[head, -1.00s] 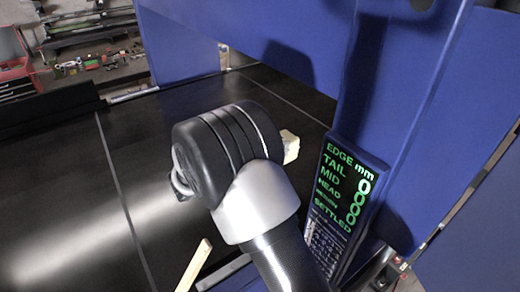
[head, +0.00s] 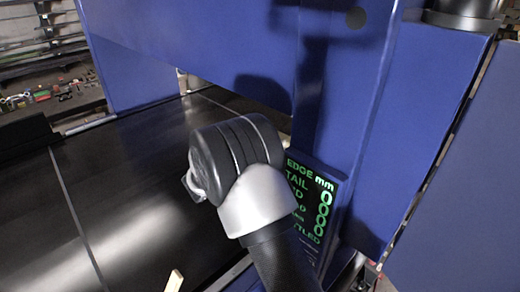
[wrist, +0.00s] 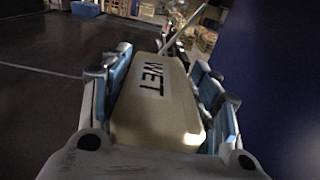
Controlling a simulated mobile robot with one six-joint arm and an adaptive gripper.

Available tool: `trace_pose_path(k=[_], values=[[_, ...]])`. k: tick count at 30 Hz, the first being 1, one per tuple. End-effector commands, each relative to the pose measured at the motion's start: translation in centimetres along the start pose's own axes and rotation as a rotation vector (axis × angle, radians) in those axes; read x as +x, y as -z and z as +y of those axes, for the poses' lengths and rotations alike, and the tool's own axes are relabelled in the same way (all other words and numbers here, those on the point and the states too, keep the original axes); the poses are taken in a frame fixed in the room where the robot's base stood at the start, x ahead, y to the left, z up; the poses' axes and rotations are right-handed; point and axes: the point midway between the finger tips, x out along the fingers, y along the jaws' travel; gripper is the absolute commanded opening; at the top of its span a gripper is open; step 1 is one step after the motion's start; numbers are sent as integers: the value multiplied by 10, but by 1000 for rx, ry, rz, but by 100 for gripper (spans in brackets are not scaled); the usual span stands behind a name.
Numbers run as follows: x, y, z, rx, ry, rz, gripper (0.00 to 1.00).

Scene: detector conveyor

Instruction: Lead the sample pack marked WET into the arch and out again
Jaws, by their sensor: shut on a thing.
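The tan sample pack marked WET (wrist: 158,100) lies between the blue-padded fingers of my gripper (wrist: 163,72) in the wrist view, lettering upward. My gripper is shut on its sides. I cannot tell whether the pack is under the arch.
The black conveyor belt (head: 110,205) is bare on the left. A green-lettered display (head: 315,200), marked EDGE mm with zeros, stands close to the right of my arm and is partly covered. A pale wooden piece (head: 174,281) shows at the bottom edge.

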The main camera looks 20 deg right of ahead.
Motion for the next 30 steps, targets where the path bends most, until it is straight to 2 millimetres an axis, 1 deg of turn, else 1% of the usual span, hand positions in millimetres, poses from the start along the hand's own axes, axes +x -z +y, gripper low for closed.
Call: trace_pose_path(k=[3, 7, 9, 14, 30], values=[[14, -1, 0, 2, 2, -1, 11], [27, -2, 0, 3, 1, -2, 11], [14, -1, 2, 2, -5, -2, 11], [-4, -1, 1, 1, -3, -2, 11], [-77, -1, 1, 2, -3, -1, 11]])
